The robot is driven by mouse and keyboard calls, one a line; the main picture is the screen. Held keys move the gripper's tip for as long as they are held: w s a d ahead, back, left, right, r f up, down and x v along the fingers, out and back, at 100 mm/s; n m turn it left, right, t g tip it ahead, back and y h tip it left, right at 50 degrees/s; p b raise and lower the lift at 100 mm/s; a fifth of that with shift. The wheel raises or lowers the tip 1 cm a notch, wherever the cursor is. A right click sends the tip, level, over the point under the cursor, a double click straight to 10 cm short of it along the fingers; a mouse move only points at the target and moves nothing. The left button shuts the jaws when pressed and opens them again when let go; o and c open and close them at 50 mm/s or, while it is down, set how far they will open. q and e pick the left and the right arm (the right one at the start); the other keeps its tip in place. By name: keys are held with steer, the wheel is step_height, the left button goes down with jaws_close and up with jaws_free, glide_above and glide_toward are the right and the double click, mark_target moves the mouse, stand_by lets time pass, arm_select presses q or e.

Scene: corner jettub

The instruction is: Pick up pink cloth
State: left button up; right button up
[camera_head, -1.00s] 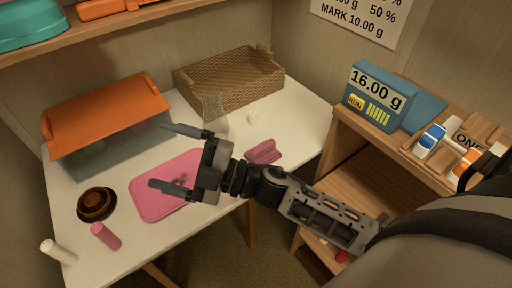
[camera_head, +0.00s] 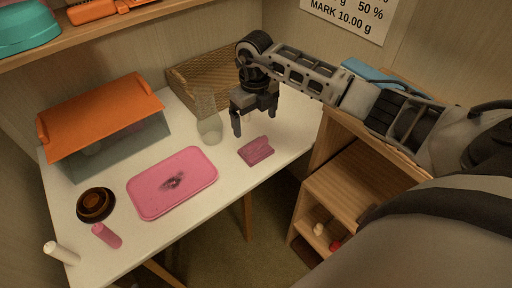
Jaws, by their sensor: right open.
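The pink cloth (camera_head: 256,150) is a small folded piece lying on the white table near its right front edge. My right gripper (camera_head: 255,126) is above the table, just behind and above the cloth, with its fingers pointing down. It is open and empty, apart from the cloth as far as I can tell. My left gripper is not in view.
A clear glass (camera_head: 210,128) stands just left of my right gripper. A wicker basket (camera_head: 190,92) is behind it. A pink tray (camera_head: 150,207) with a dark smudge, a brown bowl (camera_head: 96,204) and an orange-lidded bin (camera_head: 100,112) are left. A wooden shelf (camera_head: 345,185) stands right.

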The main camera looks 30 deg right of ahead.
mark_target(256, 142)
step_height(256, 142, down, 4)
steer(key=shift+r, duration=0.1)
steer(key=shift+s+f+p, duration=0.2)
steer(key=shift+f+p, duration=0.25)
steer(key=shift+f, duration=2.35)
steer(key=c, duration=0.7)
